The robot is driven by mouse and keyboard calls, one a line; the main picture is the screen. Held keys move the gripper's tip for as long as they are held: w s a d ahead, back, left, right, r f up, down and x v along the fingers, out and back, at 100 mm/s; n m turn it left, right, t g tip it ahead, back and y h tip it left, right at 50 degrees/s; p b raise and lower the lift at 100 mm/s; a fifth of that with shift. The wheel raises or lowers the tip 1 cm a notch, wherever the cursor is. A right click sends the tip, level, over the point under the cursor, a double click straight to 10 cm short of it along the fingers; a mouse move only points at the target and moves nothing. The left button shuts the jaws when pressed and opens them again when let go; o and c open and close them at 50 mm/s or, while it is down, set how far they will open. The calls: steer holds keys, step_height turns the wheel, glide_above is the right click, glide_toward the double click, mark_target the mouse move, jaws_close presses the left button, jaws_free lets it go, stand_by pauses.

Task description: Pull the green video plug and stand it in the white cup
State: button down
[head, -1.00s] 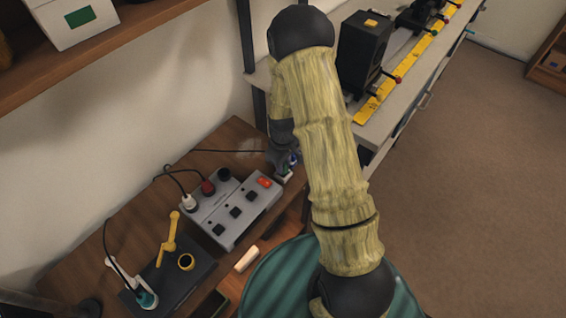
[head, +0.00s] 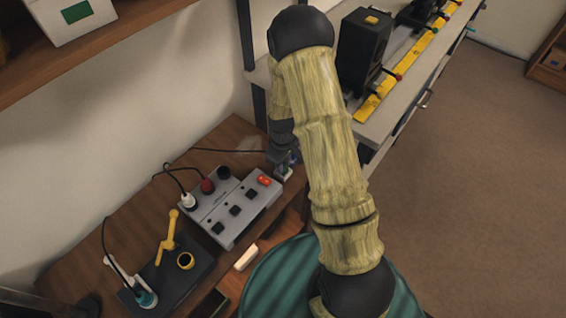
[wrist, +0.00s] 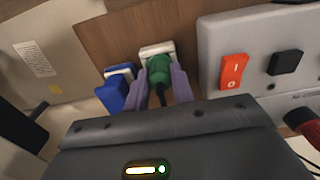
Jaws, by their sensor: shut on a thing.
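The green video plug (wrist: 158,70) is upright between the two purple fingers of my gripper (wrist: 160,84), which is shut on it. Its dark cable runs back toward my wrist. The plug's front end is against a white socket piece (wrist: 157,49); I cannot tell whether it is still seated. In the head view my gripper (head: 287,161) is low at the far right end of the wooden bench, mostly hidden by my arm, with a small white piece (head: 285,173) under it. I cannot make out a white cup for certain in either view.
A blue plug (wrist: 111,95) stands close left of my gripper. A grey switch box (wrist: 262,55) with a red rocker switch (wrist: 233,71) is close on the right. In the head view a black tray (head: 178,268) and a white block (head: 246,258) lie nearer the front.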

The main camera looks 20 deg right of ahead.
steer(key=c, duration=1.1)
jaws_free()
step_height(320, 180, up, 17)
steer(key=p, duration=0.1)
steer(key=shift+r, duration=0.2)
steer(key=shift+r, duration=0.1)
